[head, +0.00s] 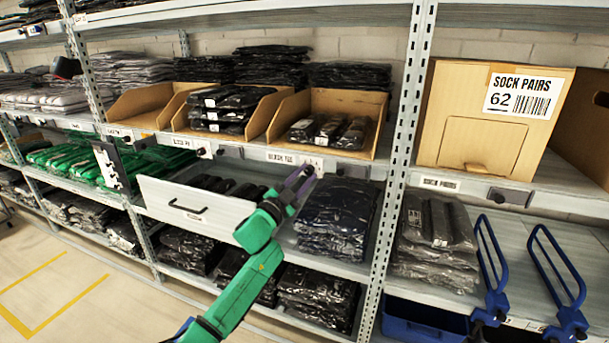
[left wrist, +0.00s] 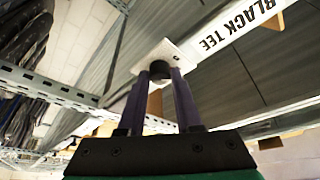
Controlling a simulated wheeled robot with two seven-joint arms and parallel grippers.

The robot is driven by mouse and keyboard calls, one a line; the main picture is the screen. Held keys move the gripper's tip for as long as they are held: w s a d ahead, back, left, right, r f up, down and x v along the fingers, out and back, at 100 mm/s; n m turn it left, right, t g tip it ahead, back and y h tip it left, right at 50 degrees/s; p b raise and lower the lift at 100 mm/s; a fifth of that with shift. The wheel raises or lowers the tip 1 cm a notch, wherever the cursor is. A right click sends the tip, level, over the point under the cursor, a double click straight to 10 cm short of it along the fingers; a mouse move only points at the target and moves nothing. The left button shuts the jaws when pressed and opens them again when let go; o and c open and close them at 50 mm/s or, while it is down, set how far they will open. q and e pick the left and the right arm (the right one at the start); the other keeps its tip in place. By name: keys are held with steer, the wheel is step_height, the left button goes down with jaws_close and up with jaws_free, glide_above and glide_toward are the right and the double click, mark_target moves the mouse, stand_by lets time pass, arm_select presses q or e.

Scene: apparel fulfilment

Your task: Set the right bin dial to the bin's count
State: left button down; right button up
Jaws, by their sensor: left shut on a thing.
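The right bin (head: 375,105) is an open-front cardboard bin on the upper shelf. Three black folded packets (head: 330,131) show side by side in it; anything under or behind them is hidden. Below its front, on the shelf edge beside the "BLACK TEE" label, is a white plate (head: 318,163) with the dial. My left gripper (head: 300,182) reaches up to this dial from below. In the left wrist view its purple fingers are shut on the black dial knob (left wrist: 159,73), one on each side. The dial's reading cannot be made out. My right gripper is not in view.
A middle bin (head: 265,113) with stacked black garments and a left bin (head: 140,104) stand alongside, with their own dials. A white drawer-like panel (head: 190,208) juts out below. A steel upright (head: 400,130) and a "SOCK PAIRS 62" box (head: 470,125) are to the right.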

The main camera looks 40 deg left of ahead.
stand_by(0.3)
arm_select(q)
steer(key=c, duration=0.6)
jaws_free()
steer(key=shift+s+f, duration=0.3)
steer(key=shift+s, duration=0.2)
steer(key=v, duration=1.3)
steer(key=shift+s+b, duration=0.3)
steer(key=shift+b, duration=0.1)
steer(key=shift+d+r, duration=0.1)
